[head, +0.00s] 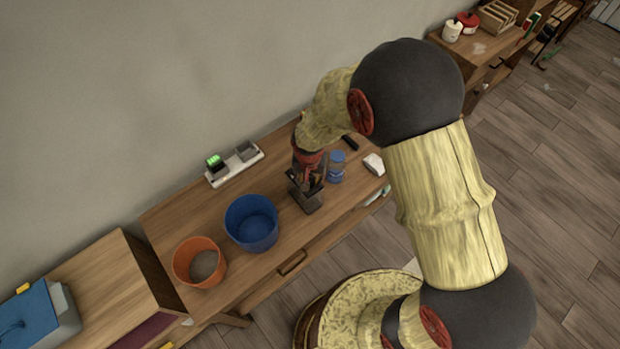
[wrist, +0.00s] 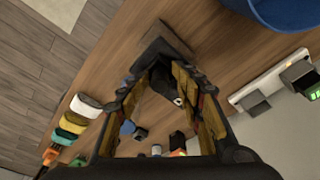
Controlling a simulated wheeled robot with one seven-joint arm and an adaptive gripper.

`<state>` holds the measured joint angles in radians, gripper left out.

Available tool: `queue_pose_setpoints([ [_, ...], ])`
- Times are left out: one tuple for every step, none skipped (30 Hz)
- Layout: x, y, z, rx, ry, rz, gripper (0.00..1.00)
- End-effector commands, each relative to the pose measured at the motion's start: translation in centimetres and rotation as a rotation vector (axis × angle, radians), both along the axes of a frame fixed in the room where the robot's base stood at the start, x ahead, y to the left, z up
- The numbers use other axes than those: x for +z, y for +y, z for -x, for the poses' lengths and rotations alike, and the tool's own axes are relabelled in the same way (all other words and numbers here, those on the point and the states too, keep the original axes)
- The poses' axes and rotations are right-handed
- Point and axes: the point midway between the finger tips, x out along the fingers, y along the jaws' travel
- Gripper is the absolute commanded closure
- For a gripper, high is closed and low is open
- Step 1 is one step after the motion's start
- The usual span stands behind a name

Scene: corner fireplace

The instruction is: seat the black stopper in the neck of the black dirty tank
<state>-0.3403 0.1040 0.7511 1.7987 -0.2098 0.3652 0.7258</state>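The black dirty tank (head: 308,202) stands on the wooden table below my gripper. In the wrist view its dark body (wrist: 158,55) shows at and beyond the fingertips, with a small pale spot near it. My gripper (head: 306,184) points down with its fingers spread; a wide gap shows between them in the wrist view (wrist: 165,88). I cannot tell whether the fingers touch the tank. A small black piece (head: 350,143) lies on the table to the right and also shows between the fingers (wrist: 177,139); it may be the stopper, but it is too small to be sure.
A blue-lidded jar (head: 336,166) stands close right of the tank, and a white item (head: 374,164) further right. A blue bucket (head: 251,222) and an orange bucket (head: 199,262) stand left. A white tray (head: 234,164) with small devices lies by the wall.

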Motion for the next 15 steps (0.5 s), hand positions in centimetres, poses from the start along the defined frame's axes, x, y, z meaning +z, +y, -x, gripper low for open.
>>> queue_pose_setpoints([
  [0.0, 0.0, 0.1, 0.0, 0.001, 0.001, 0.64],
  [0.0, 0.0, 0.0, 0.0, 0.001, 0.001, 0.64],
  [0.0, 0.0, 0.0, 0.0, 0.001, 0.001, 0.64],
  [0.0, 0.0, 0.0, 0.0, 0.001, 0.001, 0.64],
  [0.0, 0.0, 0.0, 0.0, 0.001, 0.0, 0.64],
  [0.1, 0.0, 0.0, 0.0, 0.001, 0.0, 0.64],
  [0.3, 0.0, 0.0, 0.0, 0.001, 0.0, 0.64],
  [0.5, 0.0, 0.0, 0.0, 0.0, 0.0, 0.64],
  [0.8, 0.0, 0.0, 0.0, 0.0, 0.0, 0.64],
  [1.2, 0.1, 0.0, 0.0, -0.003, 0.0, 0.64],
  [1.6, 0.1, 0.0, 0.0, -0.003, -0.001, 0.64],
  [2.3, 0.1, 0.1, 0.0, -0.003, -0.001, 0.64],
  [2.9, 0.1, 0.2, 0.001, -0.004, -0.001, 0.64],
  [3.5, 0.1, 0.3, 0.001, -0.005, -0.002, 0.64],
  [4.4, 0.2, 0.4, 0.001, -0.005, -0.001, 0.64],
])
